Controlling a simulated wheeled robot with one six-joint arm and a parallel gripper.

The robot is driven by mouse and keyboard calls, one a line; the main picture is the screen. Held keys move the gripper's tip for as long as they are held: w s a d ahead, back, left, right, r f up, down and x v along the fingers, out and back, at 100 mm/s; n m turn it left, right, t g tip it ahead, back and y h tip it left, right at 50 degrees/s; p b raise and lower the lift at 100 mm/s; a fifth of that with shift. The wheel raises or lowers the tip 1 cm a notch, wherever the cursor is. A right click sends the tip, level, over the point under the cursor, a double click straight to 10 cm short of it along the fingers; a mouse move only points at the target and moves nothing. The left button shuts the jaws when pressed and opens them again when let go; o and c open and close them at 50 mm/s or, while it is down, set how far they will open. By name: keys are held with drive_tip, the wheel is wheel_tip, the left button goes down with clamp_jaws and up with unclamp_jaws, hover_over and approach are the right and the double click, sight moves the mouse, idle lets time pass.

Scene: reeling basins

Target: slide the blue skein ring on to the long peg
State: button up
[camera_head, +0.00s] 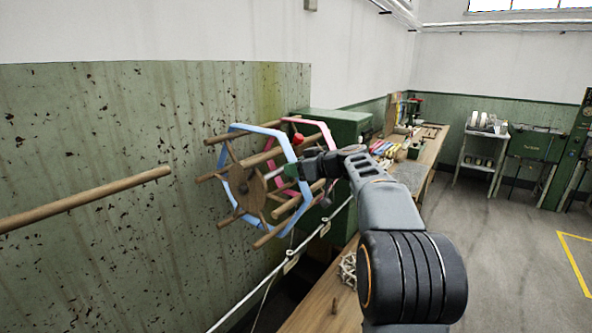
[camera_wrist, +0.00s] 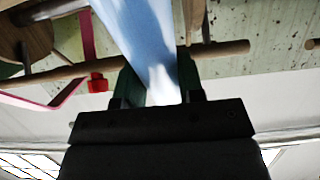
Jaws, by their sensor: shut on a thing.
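The blue skein ring (camera_head: 289,148) is a many-sided band around the near end of the wooden reel (camera_head: 240,187). My gripper (camera_head: 299,167) is at the ring's right side. In the wrist view my gripper (camera_wrist: 157,92) is shut on the blue band (camera_wrist: 148,40), which runs between its two fingers. The long peg (camera_head: 90,198) is a wooden rod reaching in from the left edge, its free end pointing at the reel. A clear gap lies between the peg's tip and the ring. My arm hides part of the reel's right side.
A pink ring (camera_head: 326,133) sits farther back on the reel, with a red knob (camera_head: 298,139) near it. A green cabinet (camera_head: 345,124) stands behind. A white rope (camera_head: 247,295) runs below. A wooden workbench (camera_head: 433,150) holds several items. The stained green wall (camera_head: 90,120) is behind the peg.

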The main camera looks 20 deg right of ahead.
drive_tip(key=shift+s+a+f+b, duration=0.15)
drive_tip(key=shift+s+a+b, duration=0.35)
drive_tip(key=shift+b, duration=0.45)
drive_tip(key=shift+s+a+b, duration=0.25)
drive_tip(key=shift+a+b, duration=0.25)
drive_tip(key=shift+s+a+b, duration=0.25)
drive_tip(key=shift+a+b, duration=0.2)
drive_tip(key=shift+a, duration=0.05)
drive_tip(key=shift+s+a+b, duration=0.5)
drive_tip(key=shift+a+b, duration=0.25)
drive_tip(key=shift+b, duration=0.05)
drive_tip(key=shift+s+a+b, duration=0.45)
drive_tip(key=shift+a+b, duration=0.25)
drive_tip(key=shift+b, duration=0.05)
